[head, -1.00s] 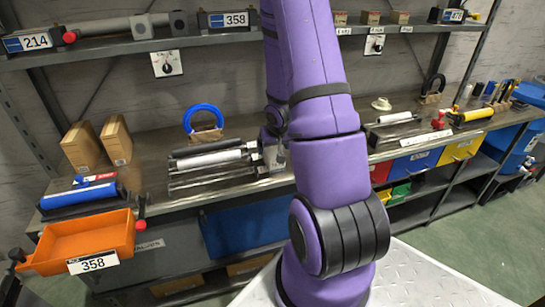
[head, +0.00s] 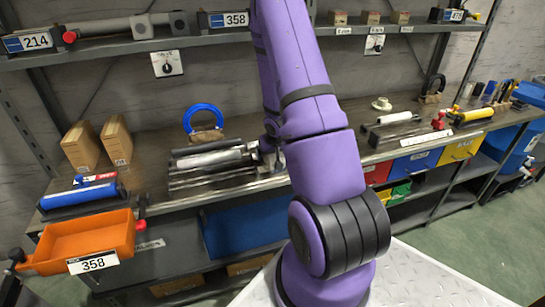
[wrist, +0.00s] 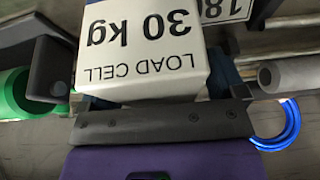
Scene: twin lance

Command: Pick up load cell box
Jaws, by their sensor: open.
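The load cell box (wrist: 150,55) is white with black lettering, "LOAD CELL 30 kg", upside down in the wrist view. It fills the upper middle of that view, right in front of my gripper (wrist: 152,100). My gripper is open; the box appears to lie between or very close to its jaws, and I cannot tell whether they touch it. In the head view, my purple arm hides the box and most of the gripper, which is low over the bench (head: 150,182).
In the head view, grey and white cylinders (head: 210,158) lie left of the gripper, with a blue ring (head: 203,117) behind them. An orange tray (head: 95,238) sits at the front left. A shelf (head: 130,45) runs above. In the wrist view, a green cylinder (wrist: 20,95) is nearby.

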